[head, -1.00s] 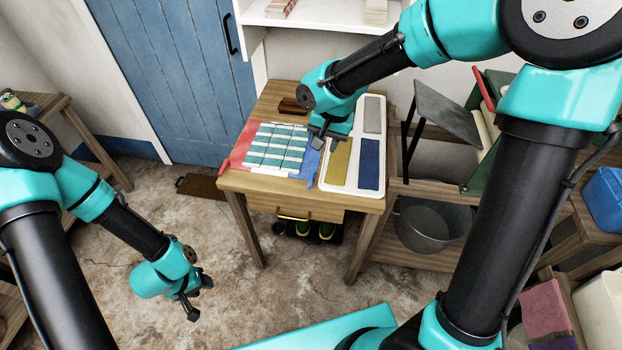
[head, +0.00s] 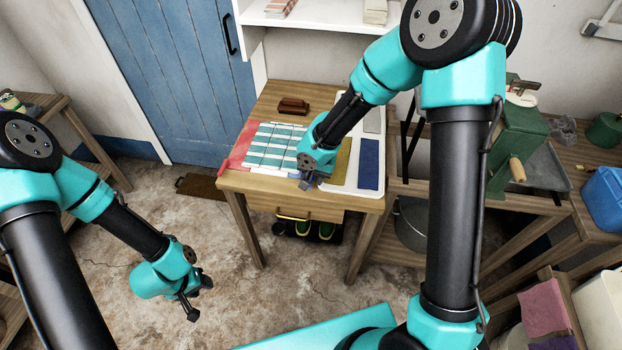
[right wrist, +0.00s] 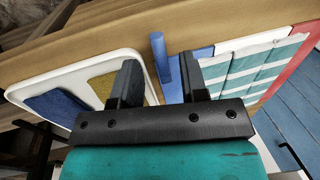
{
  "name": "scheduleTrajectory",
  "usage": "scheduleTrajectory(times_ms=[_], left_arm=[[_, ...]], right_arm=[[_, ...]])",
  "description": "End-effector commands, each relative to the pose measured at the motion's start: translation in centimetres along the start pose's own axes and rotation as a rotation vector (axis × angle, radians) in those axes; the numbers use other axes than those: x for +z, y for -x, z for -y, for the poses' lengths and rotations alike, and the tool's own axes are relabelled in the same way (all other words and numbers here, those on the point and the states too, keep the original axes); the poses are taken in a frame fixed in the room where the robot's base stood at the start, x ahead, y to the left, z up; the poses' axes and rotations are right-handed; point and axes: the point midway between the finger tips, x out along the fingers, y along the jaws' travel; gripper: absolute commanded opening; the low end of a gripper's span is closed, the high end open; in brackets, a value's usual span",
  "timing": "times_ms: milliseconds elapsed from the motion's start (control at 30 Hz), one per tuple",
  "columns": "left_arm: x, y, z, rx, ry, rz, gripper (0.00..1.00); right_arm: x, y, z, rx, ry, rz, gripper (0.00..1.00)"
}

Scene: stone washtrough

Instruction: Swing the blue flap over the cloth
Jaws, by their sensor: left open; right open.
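The teal-and-white striped cloth (head: 273,148) lies flat on the small wooden table, and also shows at the right of the right wrist view (right wrist: 258,65). The red flap (head: 241,148) lies out at its left. The blue flap (right wrist: 172,92) lies out on the cloth's other side, with an upright blue tab (right wrist: 159,57) on it; in the head view my right gripper mostly hides it. My right gripper (head: 307,184) (right wrist: 160,85) is open, with the blue tab showing between its fingers. My left gripper (head: 196,300) is open and empty, low over the floor.
A white tray (head: 352,188) with grey, mustard and navy pieces lies close right of the blue flap. A brown block (head: 293,106) sits at the table's back. A green machine (head: 515,145) stands on the right bench.

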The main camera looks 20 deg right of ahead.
Motion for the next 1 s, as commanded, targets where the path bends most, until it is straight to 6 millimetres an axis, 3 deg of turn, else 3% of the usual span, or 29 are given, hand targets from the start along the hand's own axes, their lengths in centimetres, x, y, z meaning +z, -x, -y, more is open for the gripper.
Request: scheduleTrajectory(times_ms=[200,567,1000], left_arm=[[0.0,0.0,0.0,0.000,0.000,0.000,0.43],[0.0,0.0,0.0,0.000,0.000,0.000,0.43],[0.0,0.0,0.0,0.000,0.000,0.000,0.43]], right_arm=[[0.0,-1.5,0.0,0.000,0.000,0.002,0.40],[0.1,-1.7,0.0,-0.002,0.000,0.002,0.40],[0.1,-1.7,0.0,-0.002,0.001,0.002,0.00]])
